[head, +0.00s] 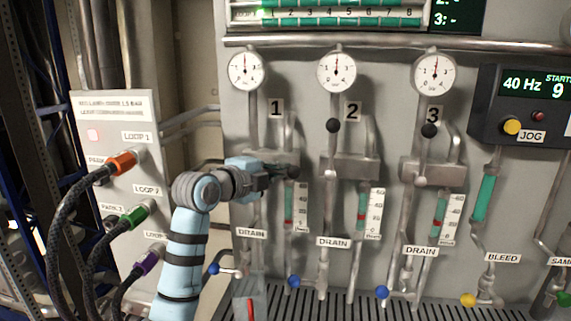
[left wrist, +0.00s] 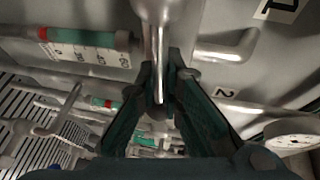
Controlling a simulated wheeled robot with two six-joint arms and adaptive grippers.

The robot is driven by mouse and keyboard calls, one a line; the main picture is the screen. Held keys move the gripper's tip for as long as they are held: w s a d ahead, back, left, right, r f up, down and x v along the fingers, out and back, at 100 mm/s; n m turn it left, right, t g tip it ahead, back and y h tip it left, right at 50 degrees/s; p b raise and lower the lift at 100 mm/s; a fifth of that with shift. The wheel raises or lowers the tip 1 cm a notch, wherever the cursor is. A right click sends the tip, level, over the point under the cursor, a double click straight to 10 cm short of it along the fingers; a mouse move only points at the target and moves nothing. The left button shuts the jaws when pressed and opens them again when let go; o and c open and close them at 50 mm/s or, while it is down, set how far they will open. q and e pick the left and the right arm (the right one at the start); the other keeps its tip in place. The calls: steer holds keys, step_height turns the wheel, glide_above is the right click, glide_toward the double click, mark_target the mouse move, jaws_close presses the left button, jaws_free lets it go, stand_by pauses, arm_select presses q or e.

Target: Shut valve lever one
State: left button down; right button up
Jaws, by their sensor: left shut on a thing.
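Valve one's grey metal body (head: 286,157) sits under the plate marked 1 (head: 276,110). My left gripper (head: 284,173) is in front of and just below this body, at its right side. In the left wrist view, the fingers (left wrist: 174,78) are closed around a slim silver lever (left wrist: 157,45), which I take as lever one. Its knob and exact angle are mostly hidden by the gripper in the head view. Lever two (head: 333,126) and lever three (head: 429,131) point up with black knobs. My right gripper is not in view.
Gauges (head: 245,71) hang above the valves. A sight glass (head: 290,205) stands close below my left gripper. Blue drain handles (head: 293,281) sit lower down. At left, a loop panel (head: 112,118) carries thick cables with orange, green and purple plugs. A JOG box (head: 525,105) is at right.

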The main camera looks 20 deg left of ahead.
arm_select(q)
steer(key=shift+f, duration=0.15)
stand_by(0.3)
steer(key=c, duration=1.7)
jaws_free()
steer(key=shift+s+a, duration=0.1)
steer(key=shift+s, duration=0.05)
steer(key=v, duration=1.2)
